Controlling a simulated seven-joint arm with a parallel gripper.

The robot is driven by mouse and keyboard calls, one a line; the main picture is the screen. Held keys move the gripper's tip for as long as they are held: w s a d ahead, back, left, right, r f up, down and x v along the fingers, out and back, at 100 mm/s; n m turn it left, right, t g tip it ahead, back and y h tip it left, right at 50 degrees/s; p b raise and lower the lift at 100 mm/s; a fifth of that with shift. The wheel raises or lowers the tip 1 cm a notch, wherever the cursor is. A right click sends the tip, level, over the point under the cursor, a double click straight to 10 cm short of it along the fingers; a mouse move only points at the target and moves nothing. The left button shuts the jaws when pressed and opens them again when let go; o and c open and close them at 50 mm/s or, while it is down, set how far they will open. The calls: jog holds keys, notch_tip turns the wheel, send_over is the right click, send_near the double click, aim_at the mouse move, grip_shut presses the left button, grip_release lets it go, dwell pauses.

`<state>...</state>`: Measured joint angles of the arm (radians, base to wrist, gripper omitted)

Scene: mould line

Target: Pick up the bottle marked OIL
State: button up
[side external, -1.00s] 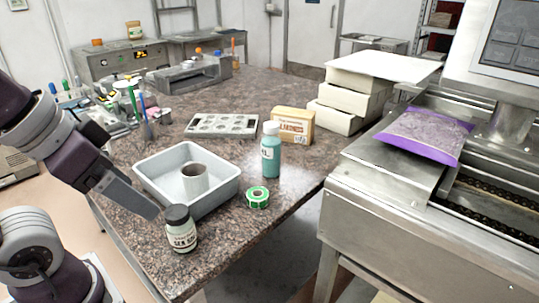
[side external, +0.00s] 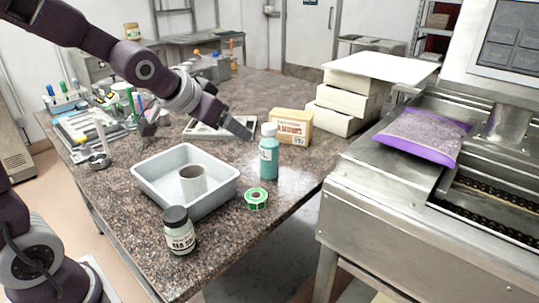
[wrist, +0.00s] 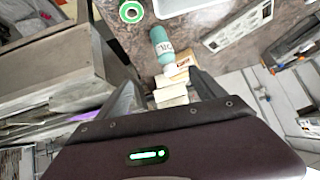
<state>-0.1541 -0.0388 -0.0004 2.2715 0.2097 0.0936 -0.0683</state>
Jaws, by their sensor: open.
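The teal bottle (side external: 269,156) with a pale cap stands upright on the speckled worktop, near its right edge. It also shows in the wrist view (wrist: 161,42), where its white label appears to read OIL. My gripper (side external: 243,132) is open and empty, up and to the left of the bottle in the side view. In the wrist view, the two fingers (wrist: 163,90) are apart and the bottle lies beyond the gap between them, not touching either.
A small cardboard box (side external: 291,126) stands right behind the bottle. White boxes (side external: 343,106) are stacked at the back right.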

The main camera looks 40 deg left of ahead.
jog(key=t, duration=0.2)
send_over(262, 146)
jog(key=s+d, duration=0.1)
jog(key=s, duration=0.3)
jog(key=shift+h, duration=0.3)
notch_tip(262, 146, down, 8)
jog(key=shift+d+r, duration=0.1)
jog(key=shift+r, duration=0.05)
jog(key=w+f, duration=0.1)
jog(key=f, duration=0.1)
jog(key=w+f+t+h, duration=0.1)
jog(key=w+f, duration=0.1)
jog(key=w+a+f+t, duration=0.1)
jog(key=f, duration=0.1)
jog(key=shift+w+f+m, duration=0.4)
jog(key=shift+w+f+h, duration=0.25)
jog(key=shift+f+h, duration=0.05)
jog(key=shift+h, duration=0.1)
jog(key=x, duration=0.4)
jog(key=shift+w, duration=0.3)
jog(key=shift+c, duration=0.2)
grip_shut()
